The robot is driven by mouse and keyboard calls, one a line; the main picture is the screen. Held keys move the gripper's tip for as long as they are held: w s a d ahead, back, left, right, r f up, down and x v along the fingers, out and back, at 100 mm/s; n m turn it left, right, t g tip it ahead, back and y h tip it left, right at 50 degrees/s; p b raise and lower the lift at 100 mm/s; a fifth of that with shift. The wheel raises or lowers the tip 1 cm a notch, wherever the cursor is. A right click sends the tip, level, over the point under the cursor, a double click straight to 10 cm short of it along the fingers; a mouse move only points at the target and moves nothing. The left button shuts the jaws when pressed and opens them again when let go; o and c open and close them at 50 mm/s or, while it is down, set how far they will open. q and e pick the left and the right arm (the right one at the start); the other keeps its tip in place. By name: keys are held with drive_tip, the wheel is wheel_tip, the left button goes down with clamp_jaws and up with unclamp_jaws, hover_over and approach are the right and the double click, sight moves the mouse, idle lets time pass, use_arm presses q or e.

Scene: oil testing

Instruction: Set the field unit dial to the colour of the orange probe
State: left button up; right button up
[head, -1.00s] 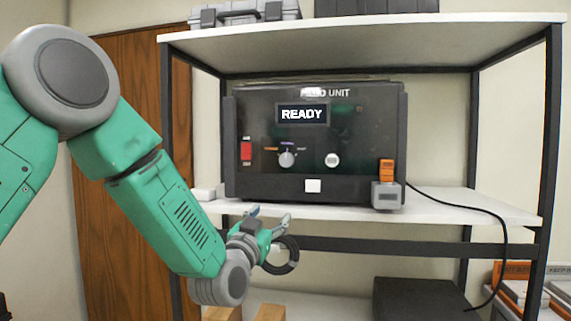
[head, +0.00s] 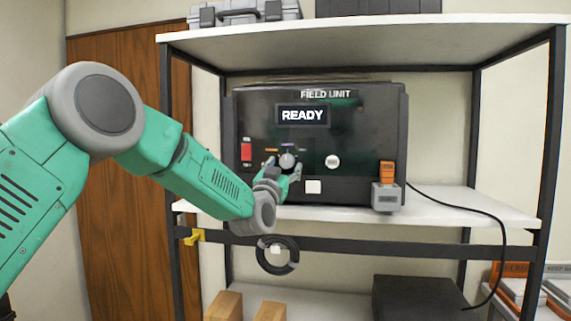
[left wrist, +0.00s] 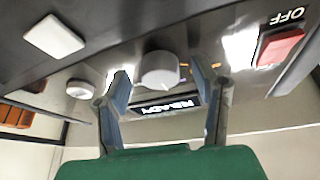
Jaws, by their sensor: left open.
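The field unit (head: 360,130) is a dark box on the middle shelf, its screen (head: 303,115) reading READY. Its grey dial (head: 287,161) has small coloured marks around it, orange at the upper left and blue-violet at the top. The orange probe (head: 387,169) stands in a grey holder (head: 386,197) at the unit's lower right. My left gripper (head: 283,166) is open in front of the dial. In the left wrist view the dial (left wrist: 160,70) shows between and beyond the two open fingers (left wrist: 162,90); I cannot tell whether they touch it. My right gripper is not in view.
A red switch (head: 246,151) is left of the dial, a round white button (head: 332,161) right of it, and a white square (head: 313,187) below. A black cable (head: 480,210) runs from the unit's right side. A black ring (head: 278,268) hangs below the shelf.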

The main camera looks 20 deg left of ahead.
use_arm(q)
drive_tip(key=shift+w+r, duration=0.15)
drive_tip(key=shift+w, duration=0.2)
drive_tip(key=shift+c, duration=0.5)
drive_tip(key=c, duration=1)
drive_tip(key=shift+c, duration=0.2)
